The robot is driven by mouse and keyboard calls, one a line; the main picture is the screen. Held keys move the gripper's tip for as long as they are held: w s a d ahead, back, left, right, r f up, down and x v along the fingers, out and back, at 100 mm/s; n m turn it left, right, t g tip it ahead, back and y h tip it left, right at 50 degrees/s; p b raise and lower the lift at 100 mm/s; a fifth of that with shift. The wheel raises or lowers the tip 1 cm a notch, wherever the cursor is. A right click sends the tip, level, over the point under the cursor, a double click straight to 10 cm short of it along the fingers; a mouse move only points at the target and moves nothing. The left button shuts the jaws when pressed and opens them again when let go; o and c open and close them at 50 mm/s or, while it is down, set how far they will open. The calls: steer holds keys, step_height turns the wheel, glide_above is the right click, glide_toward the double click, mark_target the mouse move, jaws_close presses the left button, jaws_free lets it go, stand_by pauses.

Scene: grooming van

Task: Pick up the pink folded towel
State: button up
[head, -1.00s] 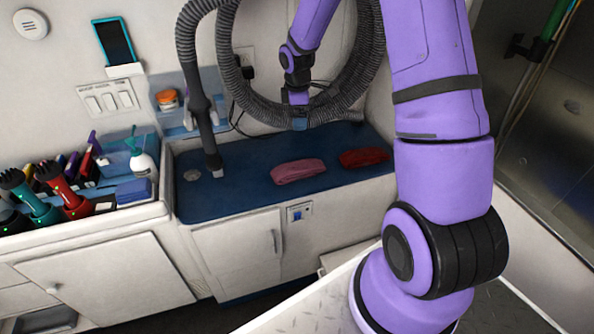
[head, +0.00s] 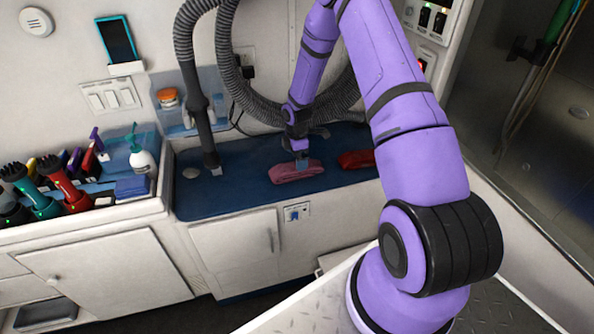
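The pink folded towel (head: 288,173) lies on the blue counter top (head: 235,191), near its front edge. My gripper (head: 302,163) points down at the right part of the towel, with its tip touching or just above it. The fingers are small and partly merge with the towel, so I cannot tell whether they are open or shut on it. The towel looks flat on the counter.
A red folded towel (head: 356,159) lies just right of the pink one, partly hidden by my arm. A grey hose nozzle (head: 211,160) hangs to the left. A tray of clippers and bottles (head: 106,203) stands further left. The counter between nozzle and pink towel is clear.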

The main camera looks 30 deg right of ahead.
steer(key=shift+s+a+f, duration=0.1)
steer(key=shift+s+f, duration=0.05)
steer(key=shift+f, duration=1.3)
steer(key=shift+s+a+f, duration=0.1)
steer(key=shift+f, duration=1.3)
steer(key=c, duration=1)
steer(key=shift+r, duration=0.1)
